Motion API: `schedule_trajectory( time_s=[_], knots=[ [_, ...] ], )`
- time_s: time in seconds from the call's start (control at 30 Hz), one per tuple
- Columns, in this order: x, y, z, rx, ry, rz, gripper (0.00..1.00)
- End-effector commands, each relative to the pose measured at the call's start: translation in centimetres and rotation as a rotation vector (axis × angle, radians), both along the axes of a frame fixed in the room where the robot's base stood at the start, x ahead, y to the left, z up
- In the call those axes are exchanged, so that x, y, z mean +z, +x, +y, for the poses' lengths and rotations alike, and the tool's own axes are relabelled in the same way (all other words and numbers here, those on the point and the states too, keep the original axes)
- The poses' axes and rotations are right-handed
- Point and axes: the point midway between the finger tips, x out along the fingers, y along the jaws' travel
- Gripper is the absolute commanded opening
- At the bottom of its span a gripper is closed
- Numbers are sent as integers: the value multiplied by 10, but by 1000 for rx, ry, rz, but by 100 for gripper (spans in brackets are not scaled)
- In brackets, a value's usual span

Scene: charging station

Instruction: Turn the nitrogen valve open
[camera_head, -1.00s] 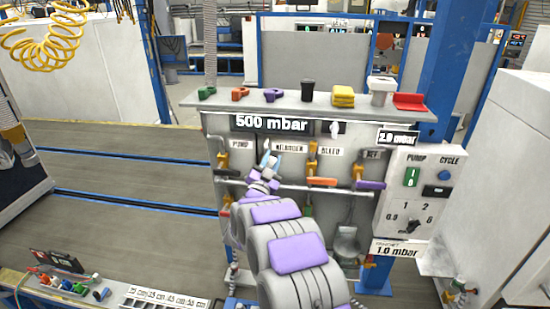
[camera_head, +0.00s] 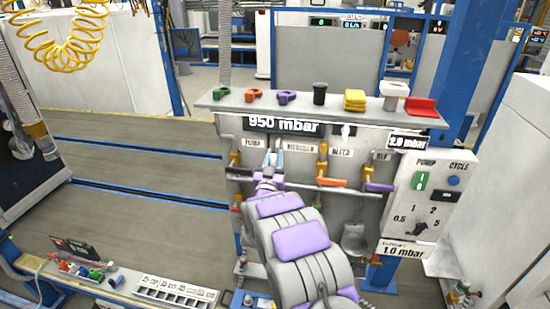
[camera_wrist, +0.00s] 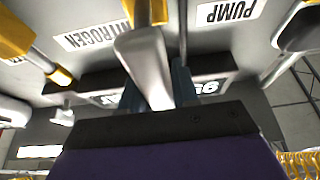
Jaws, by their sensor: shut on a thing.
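The nitrogen valve shows in the wrist view as a yellow body (camera_wrist: 150,10) with a pale grey lever handle (camera_wrist: 146,62) beside the NITROGEN label. My gripper (camera_wrist: 158,92) is shut on that handle, with one blue-grey finger on each side of it. In the head view my gripper (camera_head: 273,158) is in front of the panel, just left of the NITROGEN label (camera_head: 299,147). My fingers and wrist mostly hide the valve there. The fingers point up, roughly upright.
The pump valve (camera_head: 235,160) is close on the left. The bleed valve with its orange handle (camera_head: 331,182) and the purple REF handle (camera_head: 379,187) are to the right. A shelf (camera_head: 300,102) with loose handles and cups overhangs the panel. The pressure display (camera_head: 284,125) reads 950 mbar.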

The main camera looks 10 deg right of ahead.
Motion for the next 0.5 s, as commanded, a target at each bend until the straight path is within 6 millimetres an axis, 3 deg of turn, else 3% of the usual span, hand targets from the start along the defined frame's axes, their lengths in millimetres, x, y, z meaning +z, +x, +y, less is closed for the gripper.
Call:
schedule_trajectory(
  time_s=[0.27, 0.3, 0.5],
  knots=[
    [-1, 0, 1, 3, -3, 4, 0],
    [-1, 0, 1, 3, -3, 4, 32],
    [0, -1, 1, 1, -2, 1, 51]
  ],
)
